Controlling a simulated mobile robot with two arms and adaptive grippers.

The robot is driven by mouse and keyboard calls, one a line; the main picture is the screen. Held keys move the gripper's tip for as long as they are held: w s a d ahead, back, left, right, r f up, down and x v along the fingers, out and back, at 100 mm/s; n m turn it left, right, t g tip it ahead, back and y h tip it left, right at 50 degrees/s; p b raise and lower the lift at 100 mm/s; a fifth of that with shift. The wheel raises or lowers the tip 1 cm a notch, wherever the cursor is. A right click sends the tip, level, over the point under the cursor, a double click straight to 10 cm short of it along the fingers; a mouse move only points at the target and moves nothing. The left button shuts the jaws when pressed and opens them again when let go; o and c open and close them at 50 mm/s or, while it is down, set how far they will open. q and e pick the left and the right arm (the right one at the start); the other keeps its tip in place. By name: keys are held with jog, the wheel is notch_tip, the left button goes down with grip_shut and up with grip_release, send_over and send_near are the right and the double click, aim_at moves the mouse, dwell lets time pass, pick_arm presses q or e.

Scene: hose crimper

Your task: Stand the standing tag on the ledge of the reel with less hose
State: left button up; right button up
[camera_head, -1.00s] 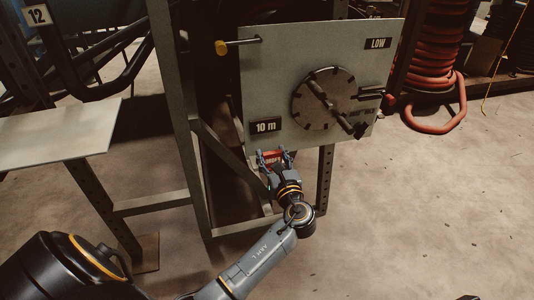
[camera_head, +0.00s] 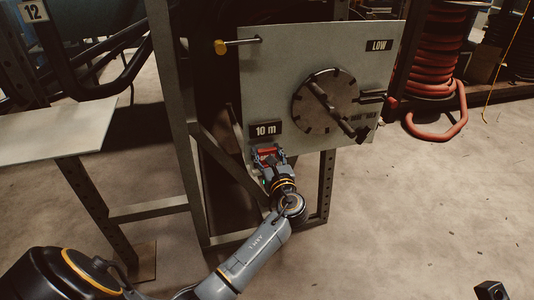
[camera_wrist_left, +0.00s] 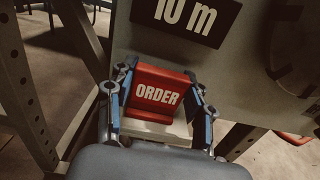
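The standing tag (camera_wrist_left: 158,92) is red with the word ORDER, upright in the left wrist view; it also shows in the head view (camera_head: 267,151). My left gripper (camera_head: 270,155) has one finger at each side of it, appearing closed on its side edges. A pale strip lies under the tag; I cannot tell whether it is the tag's base or a ledge. The tag is just below the 10 m label (camera_head: 265,129) on the reel's pale panel (camera_head: 270,85). The panel also bears a LOW label (camera_head: 379,45) and a round dark hub (camera_head: 325,100).
Steel frame posts (camera_head: 175,90) flank the panel. A pale shelf (camera_head: 55,132) is at left. Red hose (camera_head: 435,80) is coiled at right. The floor at lower right is mostly clear.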

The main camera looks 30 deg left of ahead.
pick_arm(q)
jog(key=o, duration=0.3)
jog(key=shift+r, duration=0.1)
